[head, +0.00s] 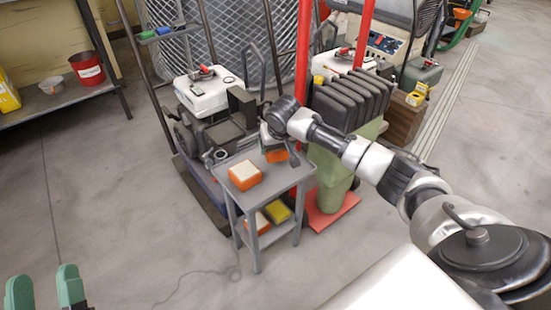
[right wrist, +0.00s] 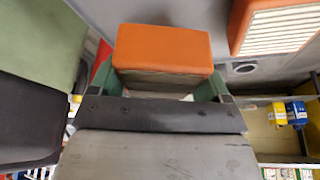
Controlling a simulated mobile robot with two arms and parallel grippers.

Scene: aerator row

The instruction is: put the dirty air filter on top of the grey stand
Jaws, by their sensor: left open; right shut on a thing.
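The grey stand (head: 262,200) is a small two-level table in the middle of the head view. My right gripper (head: 271,142) is shut on an orange air filter (head: 277,156) at the far right part of its top. In the right wrist view this filter (right wrist: 163,48) sits between green fingertips, its pleated edge dull brown. I cannot tell whether it touches the top. A second orange filter with pale pleats (head: 245,175) lies on the top to the left; it also shows in the right wrist view (right wrist: 280,20). My left gripper (head: 45,290) is open and empty at bottom left.
The stand's lower shelf holds another orange filter (head: 257,223) and a yellow item (head: 278,210). A machine with a white cover (head: 203,92) stands behind, beside a red frame (head: 303,55) and black weights (head: 350,100). The floor left of the stand is clear.

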